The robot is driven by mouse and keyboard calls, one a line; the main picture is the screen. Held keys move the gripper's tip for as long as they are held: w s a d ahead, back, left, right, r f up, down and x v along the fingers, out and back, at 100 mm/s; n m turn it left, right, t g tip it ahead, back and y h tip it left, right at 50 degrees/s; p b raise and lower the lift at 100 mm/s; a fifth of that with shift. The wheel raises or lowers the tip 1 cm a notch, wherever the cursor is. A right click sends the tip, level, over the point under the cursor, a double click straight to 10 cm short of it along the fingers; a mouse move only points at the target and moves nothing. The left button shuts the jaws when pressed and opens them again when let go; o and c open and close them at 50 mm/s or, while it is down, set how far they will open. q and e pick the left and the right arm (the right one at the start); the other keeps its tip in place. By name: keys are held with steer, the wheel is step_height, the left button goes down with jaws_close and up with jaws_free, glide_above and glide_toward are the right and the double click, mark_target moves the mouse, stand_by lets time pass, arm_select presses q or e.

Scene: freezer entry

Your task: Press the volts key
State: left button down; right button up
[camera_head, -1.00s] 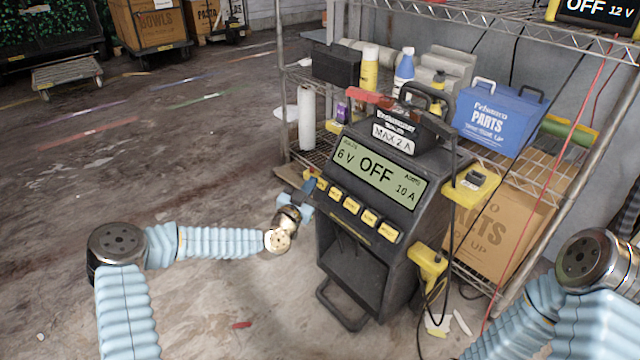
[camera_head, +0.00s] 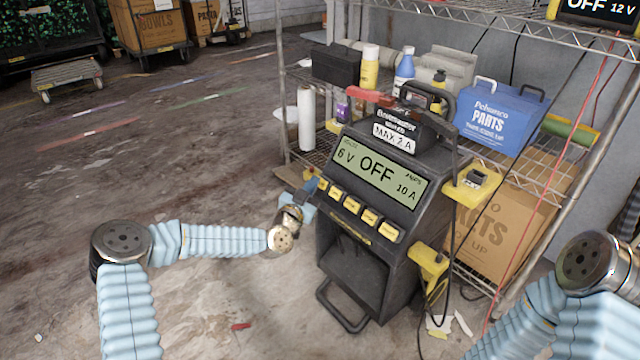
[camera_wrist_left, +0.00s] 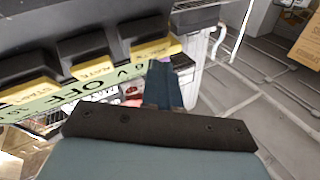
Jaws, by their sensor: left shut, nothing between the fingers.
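The black charger (camera_head: 370,265) stands upright on the floor. Its green screen (camera_head: 378,172) reads 6 V, OFF and 10 A. Several yellow keys (camera_head: 352,205) run in a row below the screen; their labels are too small to read surely in the head view. The leftmost key (camera_head: 322,184) is beside my left gripper (camera_head: 308,190), which is shut and empty. In the left wrist view the closed blue fingers (camera_wrist_left: 165,82) are close to the end key (camera_wrist_left: 155,48); I cannot tell whether they touch it. My right gripper is out of view.
A wire shelf (camera_head: 480,15) stands behind the charger, with a blue parts box (camera_head: 500,118) and bottles on it. Yellow clamps (camera_head: 428,264) and cables hang at the charger's right. The floor at left is open.

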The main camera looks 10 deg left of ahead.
arm_select(q)
steer(key=shift+w+d+f+b, duration=0.2)
steer(key=shift+w+f+b, duration=0.1)
steer(key=shift+b, duration=0.15)
steer(key=shift+s+r, duration=0.1)
stand_by(0.6)
steer(key=shift+s+a+r, duration=0.4)
steer(key=shift+s+a, duration=0.05)
steer(key=shift+s, duration=0.05)
steer(key=s+a+r+p, duration=0.1)
steer(key=s+a+r, duration=0.1)
steer(key=s, duration=0.1)
steer(key=shift+s+a+r+p, duration=0.2)
steer(key=shift+a+r+p, duration=0.1)
steer(key=shift+p, duration=0.05)
stand_by(0.7)
